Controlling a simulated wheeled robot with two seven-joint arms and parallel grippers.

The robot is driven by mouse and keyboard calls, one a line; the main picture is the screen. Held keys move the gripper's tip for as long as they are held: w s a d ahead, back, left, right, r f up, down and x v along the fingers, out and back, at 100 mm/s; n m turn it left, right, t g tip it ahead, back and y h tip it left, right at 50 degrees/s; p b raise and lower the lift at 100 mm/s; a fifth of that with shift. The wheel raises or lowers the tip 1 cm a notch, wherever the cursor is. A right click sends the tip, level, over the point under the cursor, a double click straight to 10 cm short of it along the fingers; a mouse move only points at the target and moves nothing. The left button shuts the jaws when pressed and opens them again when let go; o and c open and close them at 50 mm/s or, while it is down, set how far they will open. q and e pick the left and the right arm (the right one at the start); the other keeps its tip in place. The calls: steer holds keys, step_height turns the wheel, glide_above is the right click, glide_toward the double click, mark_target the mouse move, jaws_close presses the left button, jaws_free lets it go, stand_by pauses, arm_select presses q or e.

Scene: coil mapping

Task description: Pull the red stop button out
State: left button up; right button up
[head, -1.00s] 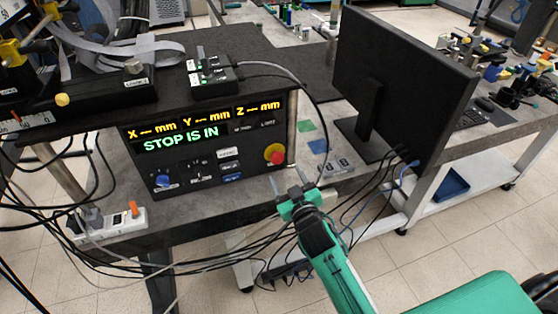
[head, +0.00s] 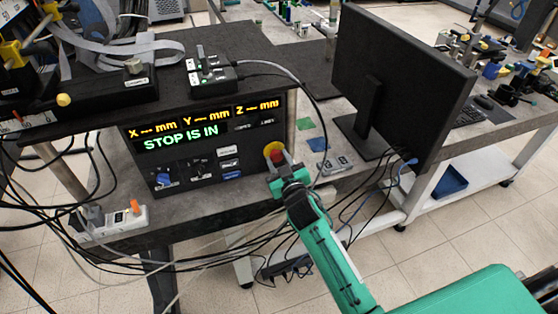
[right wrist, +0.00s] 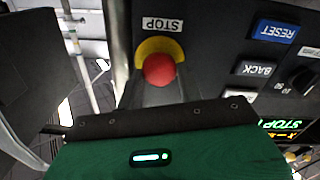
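The red stop button (head: 277,156) with its yellow collar is at the right end of the dark control panel (head: 200,186). The panel display (head: 181,138) reads "STOP IS IN". My right gripper (head: 279,160) is at the button, with its fingers pointing at the panel. In the right wrist view, the red button (right wrist: 160,69) lies between the two open fingers (right wrist: 160,84), below an upside-down STOP label (right wrist: 162,24). The fingers stand on either side of the button; contact is unclear. My left gripper is not in view.
RESET (right wrist: 275,32) and BACK (right wrist: 257,70) buttons sit beside the stop button. A black monitor (head: 400,85) stands right of the panel. Loose cables (head: 215,250) hang below the bench front. A small black box (head: 212,75) sits above the panel.

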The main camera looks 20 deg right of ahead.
jaws_close()
steer(key=shift+s, duration=0.4)
steer(key=shift+s+p, duration=0.35)
steer(key=shift+s+f, duration=0.1)
steer(key=o, duration=0.8)
jaws_free()
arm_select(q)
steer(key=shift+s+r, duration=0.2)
arm_select(e)
steer(key=shift+o, duration=0.2)
steer(key=shift+s, duration=0.1)
